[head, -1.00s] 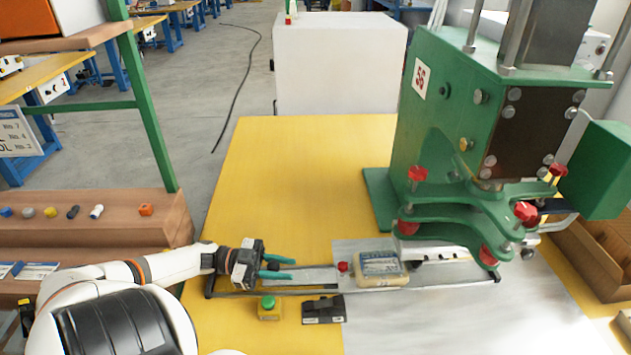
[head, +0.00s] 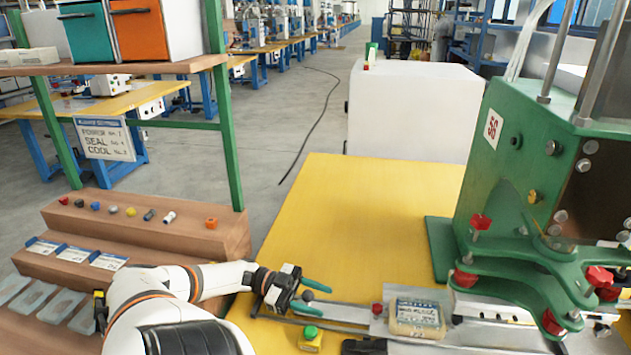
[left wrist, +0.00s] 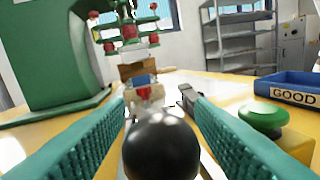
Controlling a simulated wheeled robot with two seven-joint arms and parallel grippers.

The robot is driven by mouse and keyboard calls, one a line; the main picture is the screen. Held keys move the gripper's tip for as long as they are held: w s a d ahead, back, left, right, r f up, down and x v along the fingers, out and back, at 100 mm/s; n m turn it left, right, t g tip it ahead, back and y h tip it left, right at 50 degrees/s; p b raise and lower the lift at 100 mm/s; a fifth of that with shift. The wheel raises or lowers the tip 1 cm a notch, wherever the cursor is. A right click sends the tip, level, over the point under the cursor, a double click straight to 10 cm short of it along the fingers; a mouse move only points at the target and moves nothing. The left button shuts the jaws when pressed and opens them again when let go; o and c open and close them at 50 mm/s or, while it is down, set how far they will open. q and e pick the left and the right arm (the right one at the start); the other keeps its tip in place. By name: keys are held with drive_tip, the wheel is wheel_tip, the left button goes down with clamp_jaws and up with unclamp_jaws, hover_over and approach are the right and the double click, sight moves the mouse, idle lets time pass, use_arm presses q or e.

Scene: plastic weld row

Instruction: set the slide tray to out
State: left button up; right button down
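The slide tray's black ball knob (head: 308,295) sits at the left end of a grey metal strip (head: 345,312) that runs right towards the green press. A clear pack with a printed label (head: 418,318) lies along this line in front of the press. My left gripper (head: 312,296) is open, with its teal fingers on either side of the knob. In the left wrist view the knob (left wrist: 162,148) is large between the two spread fingers, with narrow gaps beside it. My right gripper is not in view.
A green-topped button box (head: 311,340) stands close in front of my left gripper. The green press (head: 510,170) with red knobs fills the right. Yellow table (head: 360,215) behind the gripper is clear. A wooden stepped shelf (head: 150,225) is at left. A blue bin marked GOOD (left wrist: 290,90) shows in the wrist view.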

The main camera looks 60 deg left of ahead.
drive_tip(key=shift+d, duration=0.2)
use_arm(q)
drive_tip(key=shift+r, duration=0.4)
wheel_tip(320, 180, up, 9)
drive_tip(key=p, duration=0.4)
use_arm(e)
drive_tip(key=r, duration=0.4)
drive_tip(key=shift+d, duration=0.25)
use_arm(q)
drive_tip(key=shift+r, duration=0.1)
